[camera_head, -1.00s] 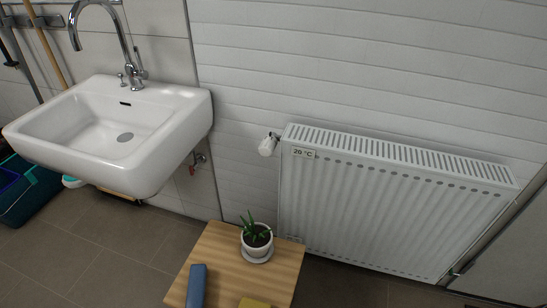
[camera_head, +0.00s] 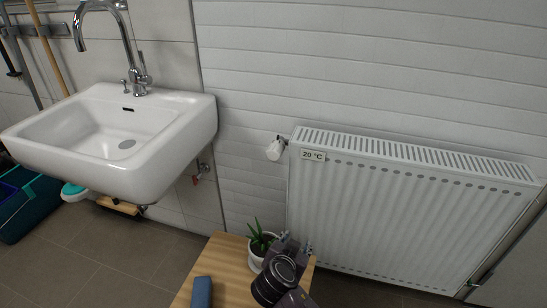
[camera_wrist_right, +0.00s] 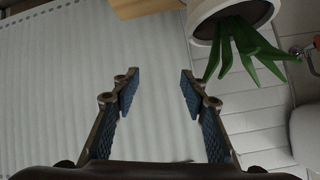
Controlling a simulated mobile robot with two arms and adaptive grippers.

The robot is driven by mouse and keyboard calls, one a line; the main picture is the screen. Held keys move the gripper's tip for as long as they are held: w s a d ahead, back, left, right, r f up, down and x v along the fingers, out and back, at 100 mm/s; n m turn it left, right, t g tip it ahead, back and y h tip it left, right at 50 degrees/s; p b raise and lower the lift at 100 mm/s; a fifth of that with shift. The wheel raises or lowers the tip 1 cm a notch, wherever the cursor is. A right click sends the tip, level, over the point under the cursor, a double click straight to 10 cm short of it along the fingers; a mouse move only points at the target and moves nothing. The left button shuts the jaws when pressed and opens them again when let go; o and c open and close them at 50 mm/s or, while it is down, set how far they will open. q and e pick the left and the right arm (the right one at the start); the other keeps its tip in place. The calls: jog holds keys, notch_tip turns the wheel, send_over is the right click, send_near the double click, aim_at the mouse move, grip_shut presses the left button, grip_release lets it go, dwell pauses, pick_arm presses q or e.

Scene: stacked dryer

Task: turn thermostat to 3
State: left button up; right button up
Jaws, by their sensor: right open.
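The knob is not seen in the wrist view. My left gripper is not in view.
A potted plant (camera_head: 258,240) stands on a small wooden table (camera_head: 232,262), close beside my right gripper; it also shows in the wrist view (camera_wrist_right: 245,45). A blue object (camera_head: 202,292) lies on the table. A white sink (camera_head: 120,140) hangs at the left.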

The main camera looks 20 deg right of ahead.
jog(key=w+a+r+m+t+h, duration=0.2)
jog(key=w+r+m+t, duration=0.1)
jog(key=w+r, duration=0.5)
jog(key=m+t+h, duration=0.1)
jog(key=m+t, duration=0.1)
jog(key=t, duration=0.1)
send_near(273, 156)
jog(key=x, duration=0.4)
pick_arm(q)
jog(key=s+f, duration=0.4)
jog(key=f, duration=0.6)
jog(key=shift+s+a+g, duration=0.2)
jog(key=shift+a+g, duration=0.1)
pick_arm(e)
jog(key=shift+x, duration=3.4)
jog(key=shift+c, duration=0.5)
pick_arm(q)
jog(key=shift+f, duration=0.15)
pick_arm(e)
jog(key=shift+f, duration=0.1)
jog(key=c, duration=0.8)
